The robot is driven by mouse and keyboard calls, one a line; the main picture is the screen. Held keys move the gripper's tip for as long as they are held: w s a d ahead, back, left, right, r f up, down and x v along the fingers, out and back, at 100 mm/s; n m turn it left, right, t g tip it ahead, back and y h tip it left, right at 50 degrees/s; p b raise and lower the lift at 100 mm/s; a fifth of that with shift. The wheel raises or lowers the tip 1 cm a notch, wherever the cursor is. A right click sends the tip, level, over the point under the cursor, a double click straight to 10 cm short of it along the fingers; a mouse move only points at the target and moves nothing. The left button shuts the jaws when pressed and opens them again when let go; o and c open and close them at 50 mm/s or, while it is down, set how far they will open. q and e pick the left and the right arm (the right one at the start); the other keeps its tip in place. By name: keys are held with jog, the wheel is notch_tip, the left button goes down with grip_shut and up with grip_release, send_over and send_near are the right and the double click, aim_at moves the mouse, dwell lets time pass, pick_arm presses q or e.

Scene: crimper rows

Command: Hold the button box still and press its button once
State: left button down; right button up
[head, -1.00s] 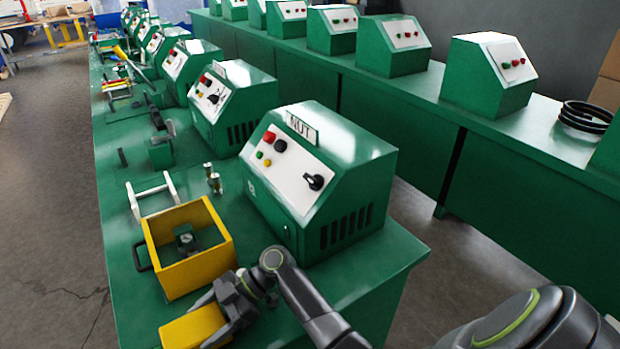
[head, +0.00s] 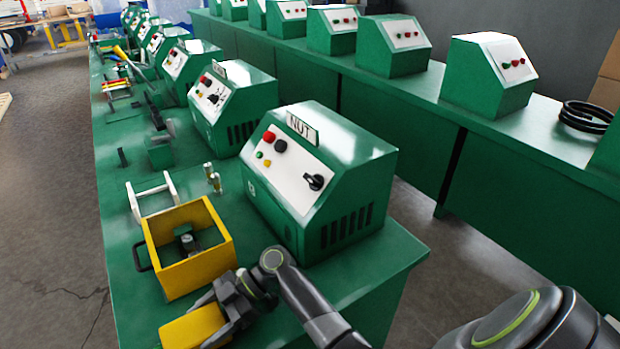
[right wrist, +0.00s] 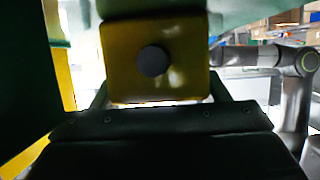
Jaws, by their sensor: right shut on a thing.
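The yellow button box (head: 193,328) lies at the near end of the green bench, partly cut off by the lower picture edge in the head view. My right gripper (head: 215,318) is shut on it from the right side. In the right wrist view the yellow box (right wrist: 118,62) sits between my fingers, and a dark round button (right wrist: 153,61) shows on its face. No finger touches the button there. The button is not seen in the head view. My left gripper is in neither view.
A yellow open bin (head: 176,287) with a dark handle stands just behind the button box. A green control box marked NUT (head: 350,190) stands to the right of the bin. A white frame (head: 152,195) and small metal posts (head: 213,178) lie behind.

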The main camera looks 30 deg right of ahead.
jog(key=o, duration=1.2)
jog(key=shift+c, duration=0.2)
